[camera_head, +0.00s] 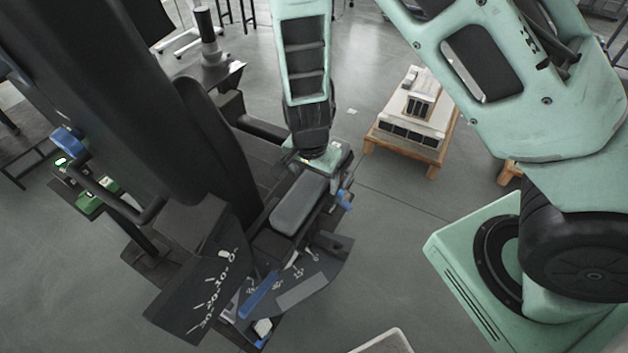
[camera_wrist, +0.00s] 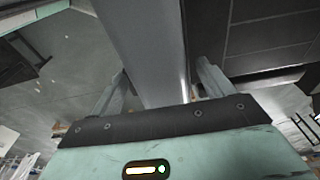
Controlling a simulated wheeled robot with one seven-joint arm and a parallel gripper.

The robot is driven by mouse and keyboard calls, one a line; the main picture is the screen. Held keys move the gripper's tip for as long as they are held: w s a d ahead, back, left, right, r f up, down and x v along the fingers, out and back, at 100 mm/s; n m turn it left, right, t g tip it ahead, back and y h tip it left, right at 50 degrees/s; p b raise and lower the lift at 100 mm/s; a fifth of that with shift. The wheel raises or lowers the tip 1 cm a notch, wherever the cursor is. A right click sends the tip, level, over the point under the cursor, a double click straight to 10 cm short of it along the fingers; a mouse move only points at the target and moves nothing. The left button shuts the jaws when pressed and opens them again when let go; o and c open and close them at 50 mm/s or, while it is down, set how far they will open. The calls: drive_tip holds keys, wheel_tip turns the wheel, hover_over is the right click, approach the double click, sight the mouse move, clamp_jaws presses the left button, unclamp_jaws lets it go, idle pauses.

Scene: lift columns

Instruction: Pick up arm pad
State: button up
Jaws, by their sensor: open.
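The arm pad (camera_head: 300,200) is a grey, rounded, elongated cushion on the dark exercise machine in the middle of the head view. My gripper (camera_head: 318,158) points down over its far end, where it hides part of the pad. In the wrist view the long grey pad (camera_wrist: 145,45) runs between the two pale fingers of my gripper (camera_wrist: 163,85). One finger is on each side of it, and the jaws are open. I cannot tell whether either finger touches the pad.
The machine's thick black column (camera_head: 110,80) rises left of the pad. Angled plates with a printed scale (camera_head: 205,285) sit in front. A wooden pallet (camera_head: 432,170) with a pale load stands to the right at the back. Grey floor (camera_head: 385,240) is clear right of the machine.

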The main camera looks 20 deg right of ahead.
drive_tip(key=c, duration=1.2)
drive_tip(key=shift+o, duration=0.2)
drive_tip(key=shift+r, duration=5.25)
